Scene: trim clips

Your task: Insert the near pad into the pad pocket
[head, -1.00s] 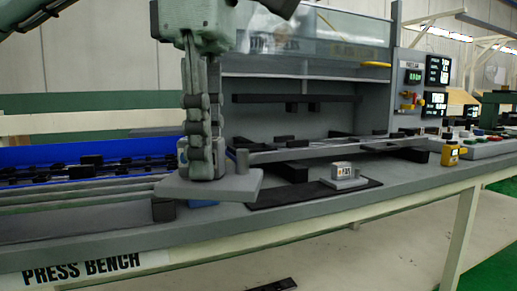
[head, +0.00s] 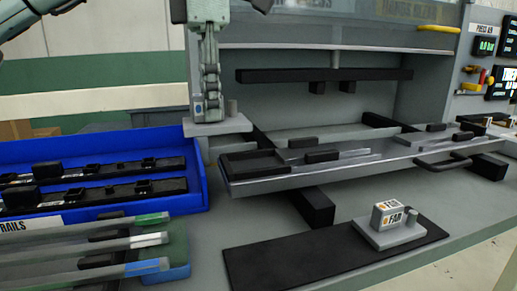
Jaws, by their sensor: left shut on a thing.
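My left gripper (head: 212,110) points down and is shut on the near pad (head: 220,126), a flat grey plate with a short peg. The fingers hide much of the pad's upper part. The pad is left of and behind the slide tray (head: 330,170), and looks raised above the bench. A dark square recess, seemingly the pad pocket (head: 255,165), is at the tray's left end, below and right of the pad. The far pad (head: 390,236), a similar grey plate with a block marked FAR, rests on a black mat (head: 290,262). My right gripper is not in view.
A blue bin (head: 190,193) with dark rails is at left. Several strips with coloured ends (head: 135,243) lie in front of it. A dark press bar (head: 325,75) spans above the tray. A black handle (head: 442,162) is on the tray's right front.

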